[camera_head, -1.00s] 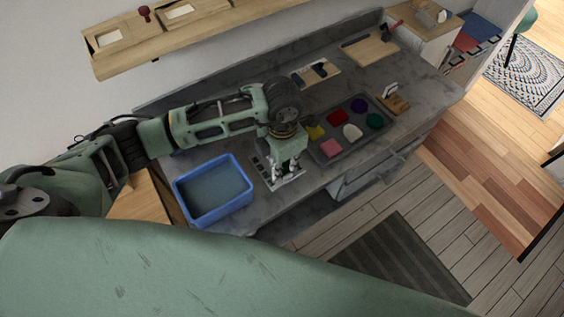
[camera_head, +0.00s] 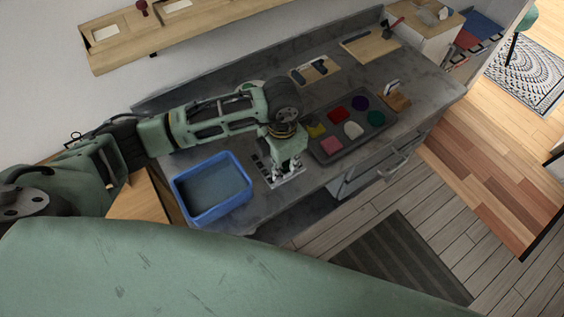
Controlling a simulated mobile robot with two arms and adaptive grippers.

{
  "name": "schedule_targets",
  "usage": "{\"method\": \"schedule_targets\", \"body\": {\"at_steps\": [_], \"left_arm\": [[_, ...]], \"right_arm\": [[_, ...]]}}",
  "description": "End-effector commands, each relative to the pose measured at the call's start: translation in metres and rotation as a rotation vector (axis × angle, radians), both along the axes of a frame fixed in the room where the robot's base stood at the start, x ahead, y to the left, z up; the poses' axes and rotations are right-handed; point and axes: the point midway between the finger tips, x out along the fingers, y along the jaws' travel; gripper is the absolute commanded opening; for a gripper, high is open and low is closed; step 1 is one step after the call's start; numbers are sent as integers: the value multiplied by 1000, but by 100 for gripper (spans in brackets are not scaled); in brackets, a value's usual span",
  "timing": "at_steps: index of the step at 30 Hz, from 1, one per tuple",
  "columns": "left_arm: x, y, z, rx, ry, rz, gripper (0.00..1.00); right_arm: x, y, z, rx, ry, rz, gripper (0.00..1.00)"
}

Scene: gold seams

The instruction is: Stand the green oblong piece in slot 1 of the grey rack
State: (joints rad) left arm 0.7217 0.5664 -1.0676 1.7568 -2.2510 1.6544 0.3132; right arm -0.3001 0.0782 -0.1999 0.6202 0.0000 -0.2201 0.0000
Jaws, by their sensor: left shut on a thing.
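The grey rack (camera_head: 261,163) lies on the counter to the right of the blue bin, with dark slots showing on its left side. My left gripper (camera_head: 283,176) points down over the rack's right part and covers some slots. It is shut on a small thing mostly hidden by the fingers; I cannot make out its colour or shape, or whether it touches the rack. I cannot make out a green oblong piece for certain; a dark green rounded piece (camera_head: 375,118) lies in the grey tray. My right gripper is not in view.
The blue bin (camera_head: 247,201) stands left of the rack. The grey tray (camera_head: 334,157) with several coloured pieces lies close on the right. Wooden boards (camera_head: 372,48) lie further back. A wooden shelf (camera_head: 160,42) is on the wall.

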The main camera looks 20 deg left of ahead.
Motion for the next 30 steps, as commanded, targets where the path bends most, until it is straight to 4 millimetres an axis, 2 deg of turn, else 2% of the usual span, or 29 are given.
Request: {"method": "schedule_targets", "body": {"at_steps": [4, 5, 12, 22, 30], "left_arm": [[0, 0, 0, 0, 0, 0, 0], [0, 0, 0, 0, 0, 0, 15], [0, 0, 0, 0, 0, 0, 36], [0, 0, 1, 1, 1, 0, 36], [0, 0, 15, 0, 0, 0, 36]], "right_arm": [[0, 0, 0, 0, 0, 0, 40], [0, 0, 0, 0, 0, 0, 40], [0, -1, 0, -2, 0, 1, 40], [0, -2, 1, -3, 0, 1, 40], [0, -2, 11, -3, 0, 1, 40]]}}
